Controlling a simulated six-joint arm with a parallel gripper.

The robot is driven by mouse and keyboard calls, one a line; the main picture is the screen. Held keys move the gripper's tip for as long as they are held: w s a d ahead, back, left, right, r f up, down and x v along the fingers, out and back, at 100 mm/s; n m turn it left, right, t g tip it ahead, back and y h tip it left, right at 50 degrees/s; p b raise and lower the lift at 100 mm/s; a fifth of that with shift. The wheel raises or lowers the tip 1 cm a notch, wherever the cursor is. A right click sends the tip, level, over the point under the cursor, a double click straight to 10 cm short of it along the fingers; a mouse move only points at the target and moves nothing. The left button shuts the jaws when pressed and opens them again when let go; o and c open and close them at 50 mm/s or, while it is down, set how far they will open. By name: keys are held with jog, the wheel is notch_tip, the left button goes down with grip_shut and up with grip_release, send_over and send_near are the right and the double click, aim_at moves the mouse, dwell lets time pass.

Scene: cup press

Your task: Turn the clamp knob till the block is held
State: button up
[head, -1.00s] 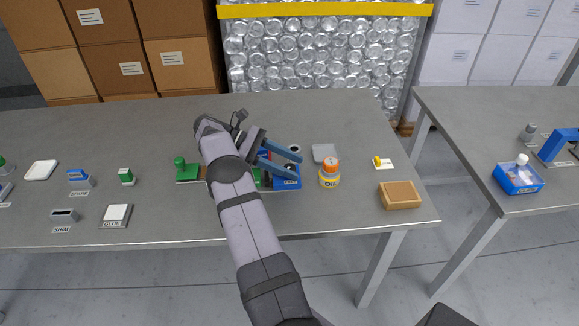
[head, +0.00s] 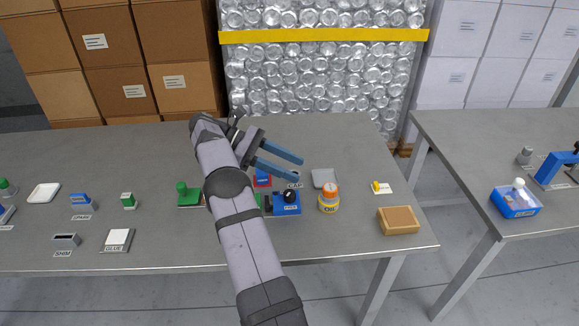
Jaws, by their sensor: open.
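A blue clamp (head: 283,209) stands on the table right of my forearm, with a round black knob (head: 290,196) on top and a label on its front. My gripper (head: 299,166) is open and empty. Its two blue fingers point right, above and behind the knob in the picture, apart from it. Left of the clamp a green part (head: 259,200) shows, mostly hidden by my arm. A red piece with blue on it (head: 262,181) sits behind. I cannot tell which piece is the block or whether the clamp touches one.
An orange-topped oil bottle (head: 329,198) stands close right of the clamp, with a grey pad (head: 323,178) behind it. A brown box (head: 398,220) sits near the right edge. A green stamp-like piece (head: 187,194) is left of my arm. The table behind my gripper is clear.

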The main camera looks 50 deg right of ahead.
jog(key=s+d+r+m+y+p, duration=0.2)
jog(key=s+d+r+y+p, duration=0.1)
jog(key=s+r+p, duration=0.6)
jog(key=s+d+r+m+y+p, duration=0.1)
jog(key=s+d+r+y+p, duration=0.1)
jog(key=s+r+p, duration=0.55)
jog(key=n+t+y+p, duration=0.2)
jog(key=n+t, duration=0.1)
jog(key=t, duration=0.9)
send_over(289, 192)
notch_tip(289, 192, down, 17)
jog(key=shift+s+f, duration=0.1)
jog(key=shift+d+h, duration=0.1)
jog(key=shift+h, duration=0.2)
jog(key=shift+f+p, duration=1.2)
jog(key=shift+f, duration=2.5)
